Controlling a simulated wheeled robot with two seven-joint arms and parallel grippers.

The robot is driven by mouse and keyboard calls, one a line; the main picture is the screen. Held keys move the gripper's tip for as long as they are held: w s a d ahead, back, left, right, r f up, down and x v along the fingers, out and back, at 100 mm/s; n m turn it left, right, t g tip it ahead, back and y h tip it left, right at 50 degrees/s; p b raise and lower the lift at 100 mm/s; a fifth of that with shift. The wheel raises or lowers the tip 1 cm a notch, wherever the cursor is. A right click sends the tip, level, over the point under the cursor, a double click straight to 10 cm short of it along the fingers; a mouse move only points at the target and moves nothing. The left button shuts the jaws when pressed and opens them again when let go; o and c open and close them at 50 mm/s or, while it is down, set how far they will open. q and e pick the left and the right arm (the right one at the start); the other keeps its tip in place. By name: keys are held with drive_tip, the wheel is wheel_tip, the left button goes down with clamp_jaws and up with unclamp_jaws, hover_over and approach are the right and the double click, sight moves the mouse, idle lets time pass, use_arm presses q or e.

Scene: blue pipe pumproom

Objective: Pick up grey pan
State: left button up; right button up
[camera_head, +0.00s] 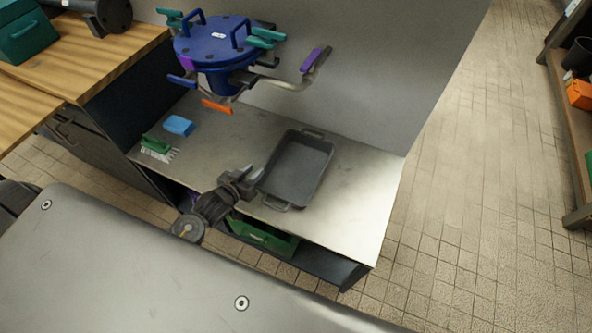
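The grey pan (297,170) is a dark rectangular tray with a loop handle at its far end and another at its near end. It lies flat on the metal bench top (353,205). My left gripper (257,174) is just left of the pan's near left side, with its fingers pointing toward the pan. Its light-coloured fingertips look apart with nothing between them. I cannot tell whether a fingertip touches the pan's rim. My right gripper is not in view.
A blue valve flange (217,42) with handles and pipe arms overhangs the back of the bench. A blue sponge (179,125) and a green brush (156,147) lie left. A green crate (262,236) sits below the top. Bench space right of the pan is clear.

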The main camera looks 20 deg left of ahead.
use_arm(q)
drive_tip(key=x, duration=0.3)
drive_tip(key=shift+f, duration=0.1)
drive_tip(key=shift+d+x, duration=0.2)
drive_tip(key=shift+x, duration=1.1)
drive_tip(key=shift+d+x, duration=0.2)
drive_tip(key=shift+x, duration=1.1)
clamp_jaws()
